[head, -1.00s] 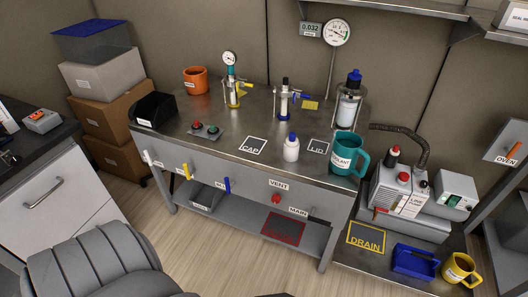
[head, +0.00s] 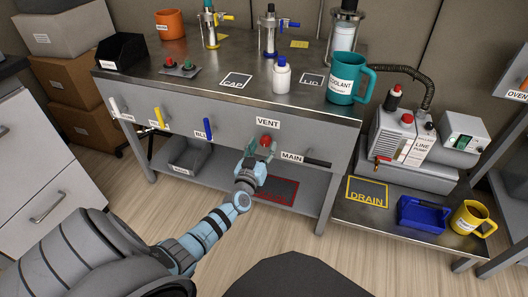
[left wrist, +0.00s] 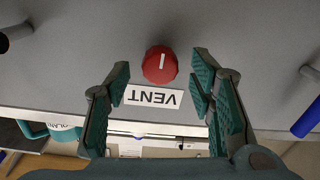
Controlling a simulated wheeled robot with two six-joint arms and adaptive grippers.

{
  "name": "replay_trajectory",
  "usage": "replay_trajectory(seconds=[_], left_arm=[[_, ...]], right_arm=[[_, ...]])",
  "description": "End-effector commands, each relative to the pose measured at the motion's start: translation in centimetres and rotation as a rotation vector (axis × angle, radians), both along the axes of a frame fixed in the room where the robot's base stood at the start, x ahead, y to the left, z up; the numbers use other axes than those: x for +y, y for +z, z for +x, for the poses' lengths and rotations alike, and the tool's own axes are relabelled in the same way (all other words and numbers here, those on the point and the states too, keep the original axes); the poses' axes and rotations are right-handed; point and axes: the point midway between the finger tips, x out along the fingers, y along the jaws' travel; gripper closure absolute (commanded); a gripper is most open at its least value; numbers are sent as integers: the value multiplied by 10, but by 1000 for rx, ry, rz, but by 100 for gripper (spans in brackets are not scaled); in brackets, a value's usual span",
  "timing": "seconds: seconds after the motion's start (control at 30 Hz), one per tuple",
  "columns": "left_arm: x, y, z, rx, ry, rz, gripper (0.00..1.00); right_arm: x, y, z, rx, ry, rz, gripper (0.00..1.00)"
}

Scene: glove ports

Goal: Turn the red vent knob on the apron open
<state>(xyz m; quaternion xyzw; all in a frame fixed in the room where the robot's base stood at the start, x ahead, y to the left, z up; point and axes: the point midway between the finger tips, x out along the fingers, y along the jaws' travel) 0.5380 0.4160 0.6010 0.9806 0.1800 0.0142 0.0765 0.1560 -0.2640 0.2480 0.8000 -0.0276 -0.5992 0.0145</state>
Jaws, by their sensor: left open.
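The red vent knob (head: 265,140) is on the grey apron (head: 330,146) of the bench, under the VENT label (head: 268,122). In the left wrist view the knob (left wrist: 159,64) shows a white line running nearly straight up and down in that picture. My left gripper (head: 262,148) is at the apron by the knob. Its fingers (left wrist: 158,75) are open, one on each side of the knob, with gaps to both. They do not touch it in the left wrist view. My right gripper is not in view.
White, yellow and blue levers (head: 207,128) sit left on the apron, and a black MAIN handle (head: 317,162) sits right of the knob. A teal coolant mug (head: 345,80) stands near the bench edge above. A lower shelf holds a grey bin (head: 190,155).

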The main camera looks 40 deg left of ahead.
Motion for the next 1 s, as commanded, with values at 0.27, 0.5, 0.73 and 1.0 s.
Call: replay_trajectory(seconds=[0.27, 0.5, 0.73, 1.0], left_arm=[[5, 0, 13, 0, -1, -1, 51], [4, 0, 13, 1, -1, -2, 70], [4, 0, 13, 1, -1, -2, 99], [4, 0, 12, -9, -1, -33, 99]], right_arm=[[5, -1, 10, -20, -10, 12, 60], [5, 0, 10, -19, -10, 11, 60], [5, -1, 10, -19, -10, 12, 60], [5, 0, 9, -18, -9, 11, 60]])
